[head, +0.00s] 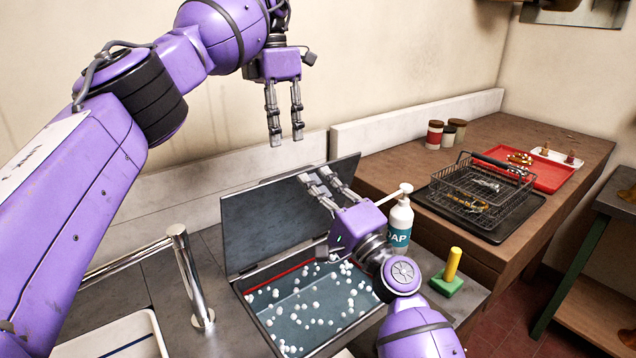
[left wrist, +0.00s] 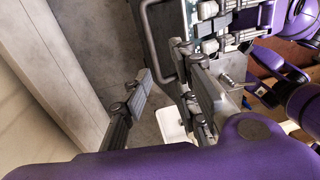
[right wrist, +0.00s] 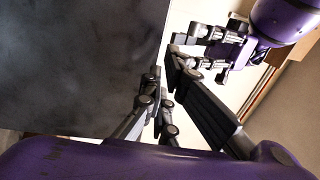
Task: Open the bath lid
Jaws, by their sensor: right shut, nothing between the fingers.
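The bath lid (head: 262,222) is a dark grey panel standing up, tilted back toward the wall behind the bath. The bath (head: 312,305) below it is uncovered and shows bluish liquid with many white balls. My right gripper (head: 314,178) is shut and empty, at the lid's upper right part; whether it touches is unclear. In the right wrist view the lid (right wrist: 75,65) fills the left side, beside the fingers (right wrist: 160,85). My left gripper (head: 286,142) is open and empty, pointing down above the lid's top edge near the wall; its separated fingers also show in the left wrist view (left wrist: 165,75).
A soap bottle (head: 400,222) stands right of the bath, with a green block with yellow handle (head: 449,275) nearby. A metal tap (head: 190,270) and white basin (head: 110,340) are at left. A wire basket (head: 485,190) and red tray (head: 545,175) sit on the wooden bench.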

